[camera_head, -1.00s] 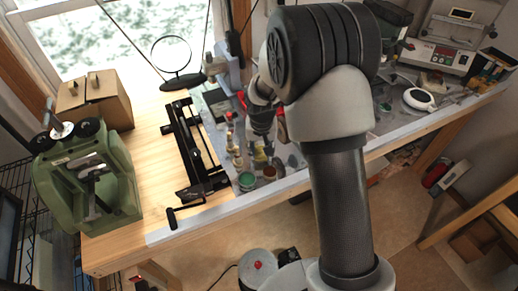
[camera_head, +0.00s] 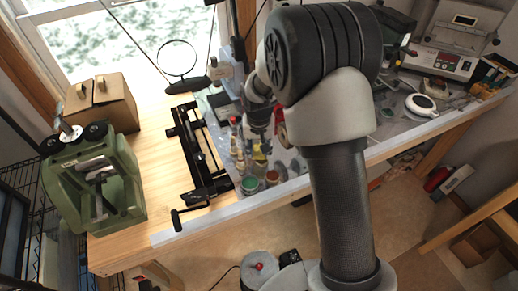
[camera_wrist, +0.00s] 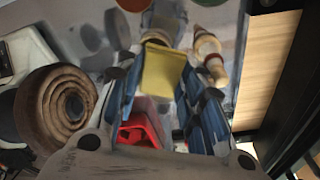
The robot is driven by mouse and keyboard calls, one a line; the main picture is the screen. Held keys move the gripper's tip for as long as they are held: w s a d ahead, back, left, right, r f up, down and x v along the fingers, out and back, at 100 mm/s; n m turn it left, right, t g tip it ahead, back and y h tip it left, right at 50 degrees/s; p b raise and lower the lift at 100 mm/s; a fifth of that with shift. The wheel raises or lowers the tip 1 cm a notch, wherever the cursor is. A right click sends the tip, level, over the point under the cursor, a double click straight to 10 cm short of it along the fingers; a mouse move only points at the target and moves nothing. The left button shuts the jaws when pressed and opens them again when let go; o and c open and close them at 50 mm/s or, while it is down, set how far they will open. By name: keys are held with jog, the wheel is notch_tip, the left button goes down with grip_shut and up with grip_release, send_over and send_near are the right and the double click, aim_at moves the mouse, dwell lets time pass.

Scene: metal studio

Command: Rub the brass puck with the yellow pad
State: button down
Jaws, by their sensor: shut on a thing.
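My gripper (camera_wrist: 163,88) has blue fingers on both sides of the yellow pad (camera_wrist: 163,70) and is shut on it. The pad faces the wrist camera, above the cluttered bench top. In the head view my gripper (camera_head: 259,145) hangs over the bench, and a small patch of yellow shows at its tip. I cannot pick out the brass puck with certainty. A small tan rim shows just beyond the pad's far edge in the wrist view, mostly hidden by it. I cannot tell whether the pad touches anything.
Small bottles (camera_wrist: 209,55) stand close to the right finger. A brown coiled roll (camera_wrist: 65,108) and a red container (camera_wrist: 140,128) lie left and below. A green jar (camera_head: 249,185) stands near the bench edge. A black rail frame (camera_head: 200,150) and green rolling mill (camera_head: 95,180) stand left.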

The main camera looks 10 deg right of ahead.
jog(key=shift+r+p, duration=1.8)
jog(key=shift+r, duration=1.2)
